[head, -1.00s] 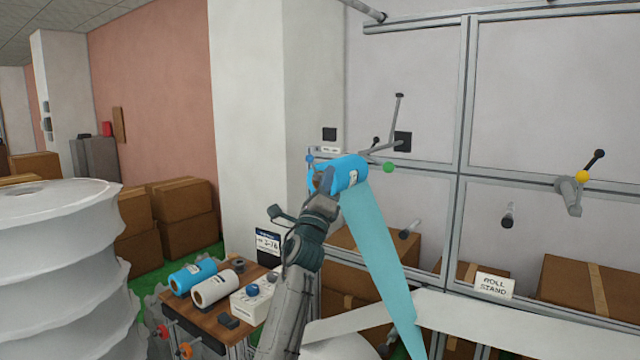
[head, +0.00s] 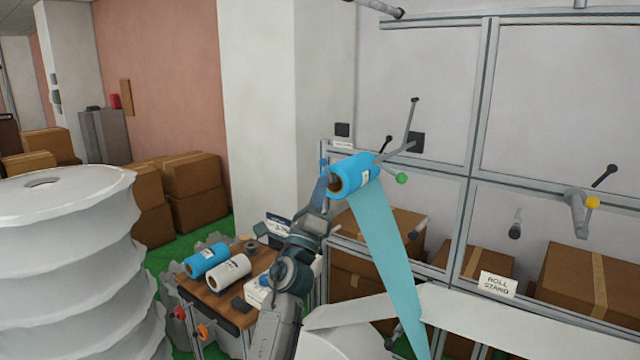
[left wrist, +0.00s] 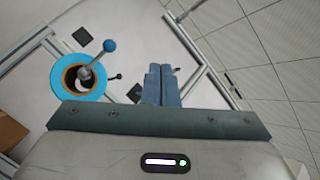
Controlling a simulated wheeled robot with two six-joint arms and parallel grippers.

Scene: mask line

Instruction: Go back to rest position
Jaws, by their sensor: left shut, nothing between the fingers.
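My left gripper (head: 318,192) is just left of the blue roll (head: 357,174), in front of the roll stand. In the left wrist view its two fingers (left wrist: 161,82) are together with nothing between them. The blue roll sits on a spindle, and its light blue web hangs down to the right. In the left wrist view the roll's end (left wrist: 70,82) shows as a blue ring around the spindle, left of the fingers and apart from them. My right gripper is in neither view.
A small wooden cart (head: 232,307) at the lower left carries a blue roll (head: 206,260) and a white roll (head: 229,271). A large white ribbed column (head: 70,265) fills the left. Cardboard boxes (head: 195,190) stand behind. A sign reads ROLL STAND (head: 498,284).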

